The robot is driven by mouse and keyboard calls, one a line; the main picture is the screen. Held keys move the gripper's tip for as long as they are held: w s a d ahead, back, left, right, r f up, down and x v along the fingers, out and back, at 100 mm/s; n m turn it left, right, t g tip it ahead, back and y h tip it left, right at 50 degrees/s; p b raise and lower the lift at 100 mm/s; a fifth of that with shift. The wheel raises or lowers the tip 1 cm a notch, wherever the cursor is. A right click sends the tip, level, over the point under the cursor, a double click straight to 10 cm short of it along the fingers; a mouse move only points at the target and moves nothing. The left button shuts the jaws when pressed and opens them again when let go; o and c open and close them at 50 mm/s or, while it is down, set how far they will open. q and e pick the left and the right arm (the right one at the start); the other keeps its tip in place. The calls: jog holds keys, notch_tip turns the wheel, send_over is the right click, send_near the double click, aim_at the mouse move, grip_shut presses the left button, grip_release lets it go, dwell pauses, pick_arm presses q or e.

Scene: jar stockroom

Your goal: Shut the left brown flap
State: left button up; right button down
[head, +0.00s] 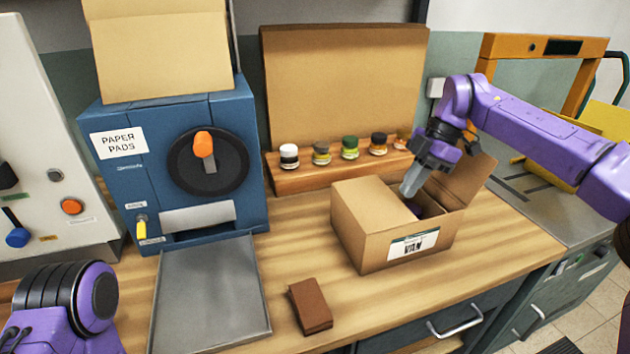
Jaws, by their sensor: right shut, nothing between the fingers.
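A brown cardboard box (385,252) with a white "VAN" label stands on the wooden bench. Its left flap (366,206) lies flat or nearly flat over the left part of the top. Its right flap (468,180) stands up, leaning outward to the right. Between them the box is open, and something dark shows inside. My right gripper (412,186) points down above this opening, just right of the left flap's edge; its fingers are shut and empty. I cannot tell whether it touches the flap. My left gripper is out of view; only part of the left arm shows at lower left.
A row of several small jars (350,148) stands on a wooden ledge behind the box. A blue paper-pad dispenser (120,180) with a grey tray (210,300) stands left. A dark brown block (311,305) lies in front of the box. Bare bench shows between tray and box.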

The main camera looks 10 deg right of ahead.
jog(key=shift+d+f, duration=0.1)
jog(key=shift+f, duration=0.15)
jog(key=shift+r, duration=0.1)
dwell(0.4)
jog(key=d+f+p+v, duration=0.1)
jog(key=d+p+v, duration=0.1)
jog(key=p+v, duration=0.6)
jog(key=d+f+p+v, duration=0.1)
jog(key=p+v, duration=0.6)
jog(key=v, duration=0.8)
jog(key=shift+w+d+r+p, duration=0.2)
jog(key=shift+w+d+p, duration=0.2)
jog(key=shift+d, duration=0.45)
